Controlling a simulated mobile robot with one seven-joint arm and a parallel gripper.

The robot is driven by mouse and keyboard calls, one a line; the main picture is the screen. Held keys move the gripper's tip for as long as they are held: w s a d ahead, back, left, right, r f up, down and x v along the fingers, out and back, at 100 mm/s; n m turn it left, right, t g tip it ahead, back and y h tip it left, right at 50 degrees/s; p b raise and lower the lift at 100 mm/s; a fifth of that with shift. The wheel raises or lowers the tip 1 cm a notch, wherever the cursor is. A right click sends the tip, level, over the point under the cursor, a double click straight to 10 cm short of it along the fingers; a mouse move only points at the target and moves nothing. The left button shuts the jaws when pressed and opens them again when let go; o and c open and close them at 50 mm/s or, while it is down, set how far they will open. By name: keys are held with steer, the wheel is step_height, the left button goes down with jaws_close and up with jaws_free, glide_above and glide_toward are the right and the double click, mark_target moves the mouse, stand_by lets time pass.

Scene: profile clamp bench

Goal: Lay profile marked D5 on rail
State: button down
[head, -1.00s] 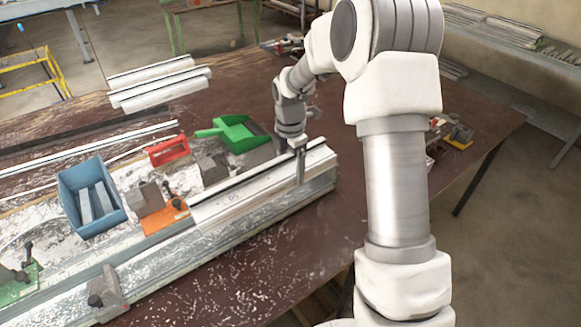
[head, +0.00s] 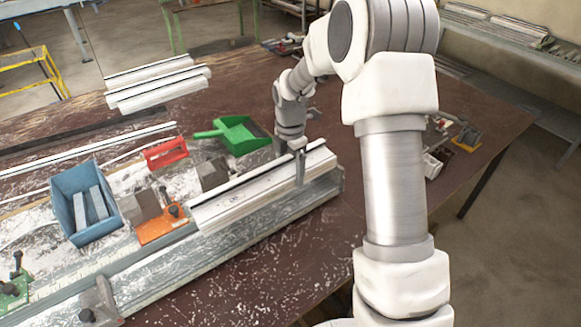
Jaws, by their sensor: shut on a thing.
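My gripper (head: 299,165) is shut on a white, ridged profile (head: 238,198) near its right end, with the fingers pointing down. The profile lies lengthwise along the long grey metal rail (head: 215,248) on the bench, roughly parallel to it. I cannot tell whether it touches the rail or hangs slightly above it. A D5 mark is not readable on it now.
An orange clamp (head: 165,222) stands close to the profile's left end. A blue bin (head: 72,222), red holder (head: 165,152), green dustpan (head: 241,136) and stacked white profiles (head: 157,90) are behind. A grey clamp (head: 100,302) sits at the rail's front left.

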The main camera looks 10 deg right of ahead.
steer(key=shift+f+b, duration=2.95)
steer(key=shift+f, duration=1.8)
steer(key=shift+f, duration=0.35)
jaws_free()
